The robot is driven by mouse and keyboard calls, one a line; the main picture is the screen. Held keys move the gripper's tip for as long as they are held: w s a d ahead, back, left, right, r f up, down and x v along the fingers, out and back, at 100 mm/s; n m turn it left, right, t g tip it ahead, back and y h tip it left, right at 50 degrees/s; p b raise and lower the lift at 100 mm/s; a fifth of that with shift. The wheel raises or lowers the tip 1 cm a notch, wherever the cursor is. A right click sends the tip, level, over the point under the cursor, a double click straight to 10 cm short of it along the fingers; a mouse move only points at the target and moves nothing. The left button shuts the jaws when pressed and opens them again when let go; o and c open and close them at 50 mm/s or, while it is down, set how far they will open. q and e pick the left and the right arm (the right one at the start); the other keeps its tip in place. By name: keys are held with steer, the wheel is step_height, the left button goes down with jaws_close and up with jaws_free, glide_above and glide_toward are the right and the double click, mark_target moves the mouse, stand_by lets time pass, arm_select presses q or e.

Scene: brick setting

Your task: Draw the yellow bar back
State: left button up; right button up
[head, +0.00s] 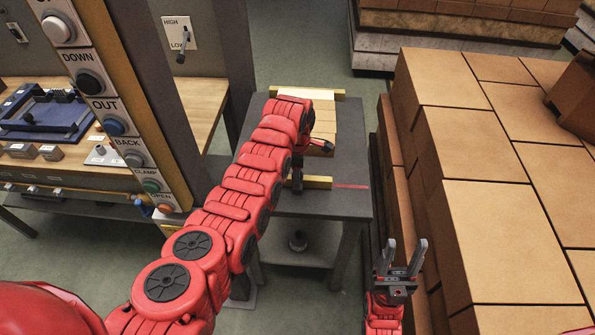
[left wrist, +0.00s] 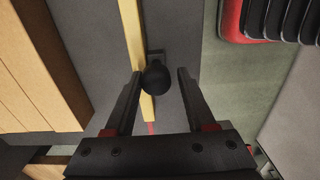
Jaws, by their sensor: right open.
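A yellow bar (head: 317,183) lies across the near part of the grey table (head: 335,207). My left gripper (head: 298,180) reaches down at this bar and hides part of it. In the left wrist view, the bar (left wrist: 133,40) carries a round black knob (left wrist: 156,78). My left gripper (left wrist: 159,72) is open, with one finger on each side of the knob and a gap to each. My right gripper (head: 405,246) is open and empty, low beside the brick stack.
Pale boards (head: 322,122) lie on the table in front of another yellow bar (head: 327,92) at the back. A red line (head: 351,186) marks the table right of the near bar. Large bricks (head: 480,220) fill the right side. A button panel (head: 108,105) stands at left.

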arm_select(q)
steer(key=shift+o, duration=1.1)
steer(key=shift+s+r, duration=0.1)
steer(key=shift+w+r+b, duration=0.2)
steer(key=shift+r+b, duration=0.15)
steer(key=shift+r, duration=0.3)
step_height(320, 180, up, 3)
steer(key=shift+r+b, duration=0.1)
steer(key=shift+b, duration=0.7)
step_height(320, 180, up, 13)
steer(key=shift+s+p, duration=0.15)
steer(key=shift+p, duration=0.25)
